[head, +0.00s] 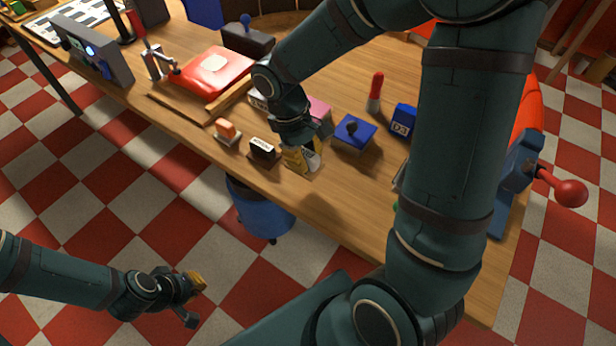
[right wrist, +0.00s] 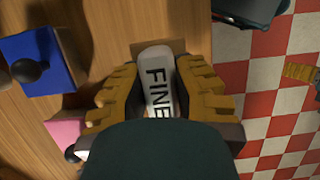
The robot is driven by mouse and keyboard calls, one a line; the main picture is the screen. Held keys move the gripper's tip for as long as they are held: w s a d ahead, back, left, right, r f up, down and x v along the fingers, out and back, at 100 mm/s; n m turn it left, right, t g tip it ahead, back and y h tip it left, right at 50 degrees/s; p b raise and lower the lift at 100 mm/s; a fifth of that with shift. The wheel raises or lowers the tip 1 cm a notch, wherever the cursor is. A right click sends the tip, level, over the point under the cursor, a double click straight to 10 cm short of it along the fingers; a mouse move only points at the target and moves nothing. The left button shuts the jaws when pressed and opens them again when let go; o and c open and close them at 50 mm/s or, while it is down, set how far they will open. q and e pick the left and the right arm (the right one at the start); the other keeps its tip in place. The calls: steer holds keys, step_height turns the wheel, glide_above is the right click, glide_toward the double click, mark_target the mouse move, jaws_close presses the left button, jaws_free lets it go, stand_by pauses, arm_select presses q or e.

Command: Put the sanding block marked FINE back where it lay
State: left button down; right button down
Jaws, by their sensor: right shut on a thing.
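The sanding block marked FINE (right wrist: 157,85) is pale with black lettering and sits between the yellow-padded fingers of my right gripper (right wrist: 162,95). In the head view my right gripper (head: 303,158) is low over the wooden bench near its front edge, with a pale part of the block (head: 315,161) showing beside the fingers. I cannot tell whether the block touches the bench. A brown patch (right wrist: 158,47) shows on the bench just beyond the block's end. My left gripper (head: 192,299) is open and empty over the floor, away from the bench.
A black block with a white label (head: 262,151) and an orange-topped block (head: 227,131) stand left of my right gripper. A pink block (head: 319,108) and a blue block with a dark knob (head: 354,133) are behind and right. Bare bench lies to the front right.

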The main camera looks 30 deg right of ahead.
mark_target(307, 182)
steer(key=shift+f+b, duration=0.7)
steer(key=shift+f, duration=2.05)
steer(key=shift+f, duration=0.1)
steer(key=c, duration=0.9)
jaws_free()
steer(key=shift+w+r, duration=0.1)
steer(key=shift+r, duration=0.35)
steer(key=p+v, duration=0.3)
steer(key=v, duration=0.8)
steer(key=shift+r, duration=0.2)
